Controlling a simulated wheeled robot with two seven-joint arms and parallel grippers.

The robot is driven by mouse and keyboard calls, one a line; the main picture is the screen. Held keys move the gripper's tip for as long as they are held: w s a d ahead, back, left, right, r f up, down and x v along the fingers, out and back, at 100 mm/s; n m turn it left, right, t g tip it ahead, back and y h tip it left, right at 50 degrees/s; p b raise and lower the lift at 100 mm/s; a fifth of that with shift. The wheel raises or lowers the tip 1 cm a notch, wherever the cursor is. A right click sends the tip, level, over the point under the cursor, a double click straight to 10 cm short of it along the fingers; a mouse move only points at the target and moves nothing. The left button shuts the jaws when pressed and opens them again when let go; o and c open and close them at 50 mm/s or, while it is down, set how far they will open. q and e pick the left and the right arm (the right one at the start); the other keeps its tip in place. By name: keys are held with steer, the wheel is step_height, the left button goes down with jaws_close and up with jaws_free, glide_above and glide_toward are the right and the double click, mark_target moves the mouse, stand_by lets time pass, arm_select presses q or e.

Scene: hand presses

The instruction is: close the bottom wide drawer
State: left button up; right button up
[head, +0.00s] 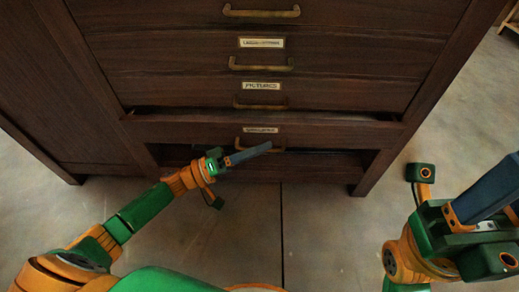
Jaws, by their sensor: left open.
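The bottom wide drawer (330,133) is the lowest of the stacked drawers in the dark wooden cabinet. Its front stands out a little from the cabinet, with a dark gap along its top edge at both ends. It has a small label and a brass handle (281,149). My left gripper (262,151) is open, its fingers at the lower edge of this drawer front, close to the handle and partly covering it. I cannot tell if they touch. My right gripper (500,190) is at the right edge, away from the cabinet, and its fingertips are partly cut off.
The drawers above, such as the one labelled Pictures (180,92), look closed, with brass handles in line. A dark open space with a low rail (320,170) lies under the bottom drawer. The concrete floor (330,235) in front is clear. A wooden shelf (512,18) shows at top right.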

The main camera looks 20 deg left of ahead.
arm_select(q)
jaws_close()
stand_by(1.4)
